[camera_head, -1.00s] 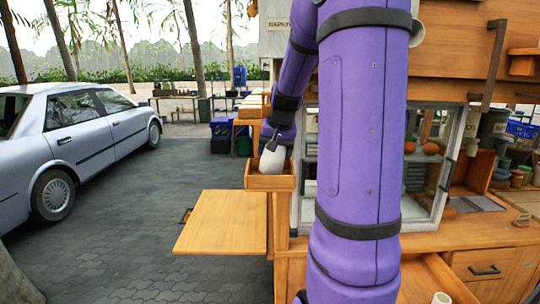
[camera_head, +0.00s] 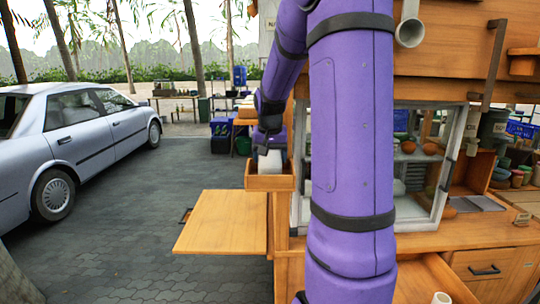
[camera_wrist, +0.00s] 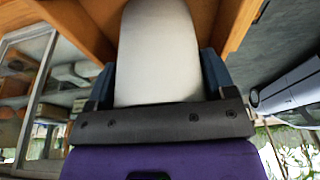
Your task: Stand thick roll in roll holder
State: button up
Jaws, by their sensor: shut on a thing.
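The thick roll (camera_head: 270,162) is white and stands roughly upright at the small wooden roll holder (camera_head: 270,183), an open box at the left end of the wooden counter. The roll's lower end is hidden behind the box's front wall. My gripper (camera_head: 269,148) is above the holder and shut on the roll. In the wrist view the roll (camera_wrist: 158,55) fills the space between the dark fingers, with my gripper (camera_wrist: 157,80) on both its sides and the holder's wooden walls (camera_wrist: 70,25) beyond. I cannot tell whether the roll touches the holder's bottom.
A flat wooden leaf (camera_head: 222,222) juts out left below the holder. A glass-fronted cabinet (camera_head: 425,165) stands to the right on the counter. A silver car (camera_head: 80,135) is parked at far left. The paving between is clear.

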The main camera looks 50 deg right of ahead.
jog(key=o, duration=1)
jog(key=shift+o, duration=0.2)
jog(key=shift+r, duration=0.1)
